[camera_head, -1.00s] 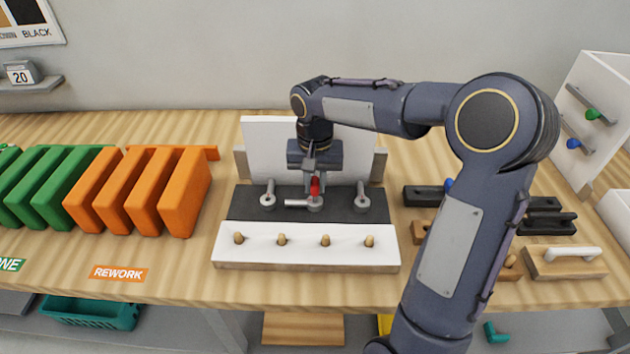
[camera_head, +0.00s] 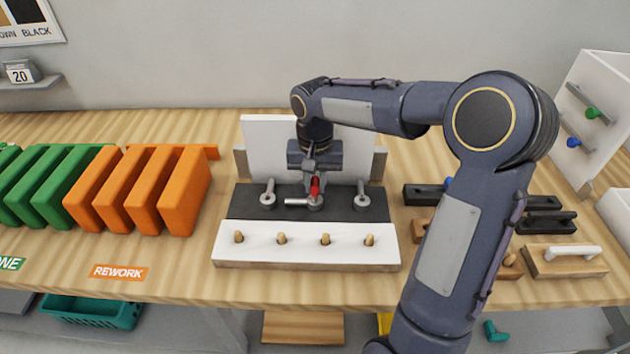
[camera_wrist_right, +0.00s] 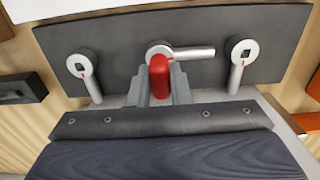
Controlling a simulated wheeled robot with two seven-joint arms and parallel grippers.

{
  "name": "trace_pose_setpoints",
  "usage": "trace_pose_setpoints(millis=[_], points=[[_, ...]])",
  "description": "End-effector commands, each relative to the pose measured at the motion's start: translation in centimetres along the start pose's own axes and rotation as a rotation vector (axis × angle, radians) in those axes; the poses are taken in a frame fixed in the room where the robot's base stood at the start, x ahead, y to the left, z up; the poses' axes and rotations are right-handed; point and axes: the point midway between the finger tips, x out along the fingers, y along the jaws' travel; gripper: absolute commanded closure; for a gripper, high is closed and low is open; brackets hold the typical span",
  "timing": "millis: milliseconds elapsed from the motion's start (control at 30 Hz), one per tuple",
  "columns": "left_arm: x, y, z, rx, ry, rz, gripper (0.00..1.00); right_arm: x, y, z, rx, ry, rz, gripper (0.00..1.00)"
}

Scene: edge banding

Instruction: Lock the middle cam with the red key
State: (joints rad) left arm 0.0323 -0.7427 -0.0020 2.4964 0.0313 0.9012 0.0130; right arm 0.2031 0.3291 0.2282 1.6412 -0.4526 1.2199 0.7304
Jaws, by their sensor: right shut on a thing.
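The red key (camera_head: 315,186) stands upright at the middle cam (camera_head: 316,203) on the dark strip of the fixture. My right gripper (camera_head: 313,180) is shut on the red key, which also shows between the fingers in the right wrist view (camera_wrist_right: 160,78). The middle cam's lever points sideways, to the left in the head view and to the right in the wrist view (camera_wrist_right: 185,52). The left cam (camera_head: 268,198) and right cam (camera_head: 361,199) have levers pointing toward the back panel. Whether the key is fully seated is hidden by the fingers. My left gripper is not in view.
A white board with several wooden pegs (camera_head: 282,239) lies in front of the cams. A white panel (camera_head: 264,140) stands behind them. Orange holders (camera_head: 184,195) stand at left. Black parts (camera_head: 424,195) and a white-handled block (camera_head: 565,262) lie at right.

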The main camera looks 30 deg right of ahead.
Motion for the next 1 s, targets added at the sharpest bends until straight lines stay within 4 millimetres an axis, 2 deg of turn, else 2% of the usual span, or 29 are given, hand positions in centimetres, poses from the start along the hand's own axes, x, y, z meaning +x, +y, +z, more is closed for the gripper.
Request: trace_pose_setpoints(millis=[1000], points=[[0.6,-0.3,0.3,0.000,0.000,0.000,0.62,1.1,0.0,0.0,-0.001,0.000,0.000,1.00]])
